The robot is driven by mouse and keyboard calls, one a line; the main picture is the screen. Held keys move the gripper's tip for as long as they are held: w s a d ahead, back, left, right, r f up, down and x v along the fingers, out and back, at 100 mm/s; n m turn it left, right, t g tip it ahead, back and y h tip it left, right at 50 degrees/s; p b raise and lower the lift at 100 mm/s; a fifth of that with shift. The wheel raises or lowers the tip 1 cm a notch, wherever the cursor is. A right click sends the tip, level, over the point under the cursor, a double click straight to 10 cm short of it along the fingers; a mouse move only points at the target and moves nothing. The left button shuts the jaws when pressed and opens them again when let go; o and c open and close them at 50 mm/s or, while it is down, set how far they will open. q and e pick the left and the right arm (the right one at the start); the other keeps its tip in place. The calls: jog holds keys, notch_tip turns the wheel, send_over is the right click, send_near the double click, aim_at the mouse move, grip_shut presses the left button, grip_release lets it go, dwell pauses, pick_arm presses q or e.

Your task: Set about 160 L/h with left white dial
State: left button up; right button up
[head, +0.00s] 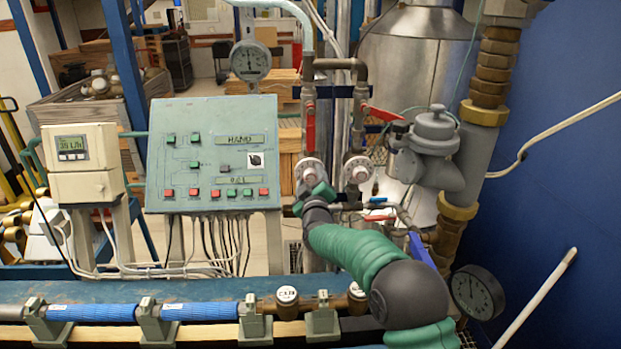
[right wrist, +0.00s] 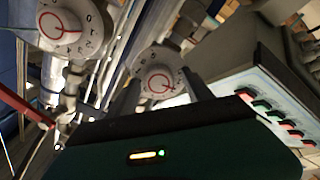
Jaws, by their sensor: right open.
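The left white dial (head: 309,169) is on the left of two vertical pipes, right of the control panel. In the right wrist view this dial (right wrist: 158,80) shows a red mark and printed numbers. My right gripper (head: 316,190) is open just below and in front of it. In the wrist view its dark fingers stand on either side of the dial; I cannot tell if they touch it. The right white dial (head: 357,169) is beside it, clear of the gripper. The flow display (head: 72,147) on the beige meter reads about 39 L/h, digits blurry. My left gripper is not in view.
The sloped control panel (head: 213,152) with red and green buttons stands left of the dials. A grey valve body (head: 432,150) is at the right. A blue pipe run (head: 200,311) crosses the front.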

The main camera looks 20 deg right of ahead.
jog(key=shift+c, duration=0.5)
grip_shut()
jog(key=shift+f, duration=0.1)
